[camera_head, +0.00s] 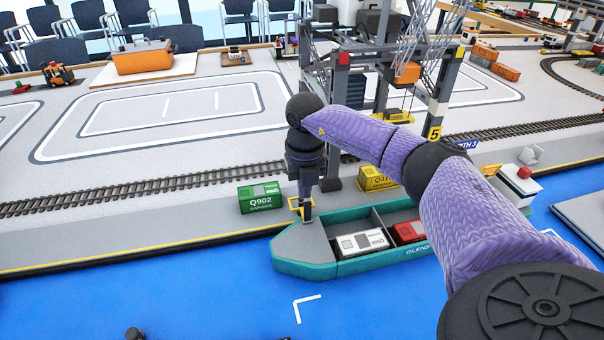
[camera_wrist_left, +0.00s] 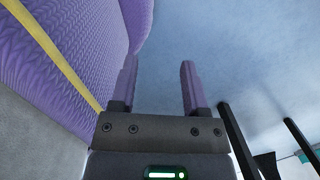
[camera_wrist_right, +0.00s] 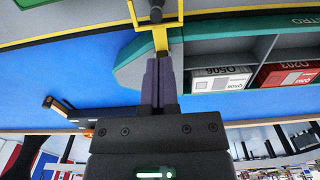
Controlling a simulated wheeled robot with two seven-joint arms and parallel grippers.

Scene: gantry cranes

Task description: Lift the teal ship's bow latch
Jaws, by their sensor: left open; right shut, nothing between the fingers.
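The teal ship (camera_head: 345,268) lies in the blue water along the quay, its bow at the left. A yellow forked piece, which looks like the bow latch (camera_wrist_right: 160,40), stands at the bow just ahead of my right fingertips in the right wrist view. In the head view a yellow outline (camera_head: 294,204) shows beside the gripper, partly hidden by it. My right gripper (camera_head: 307,218) points down over the bow, shut and empty; its fingertips (camera_wrist_right: 160,62) overlap the latch's stem, and I cannot tell whether they touch. My left gripper (camera_wrist_left: 158,75) is open and empty, outside the head view.
A white container (camera_head: 361,242) and a red container (camera_head: 408,232) sit in the ship's hold. The crane (camera_head: 345,75) rises behind my right arm. Open water lies in front of the ship.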

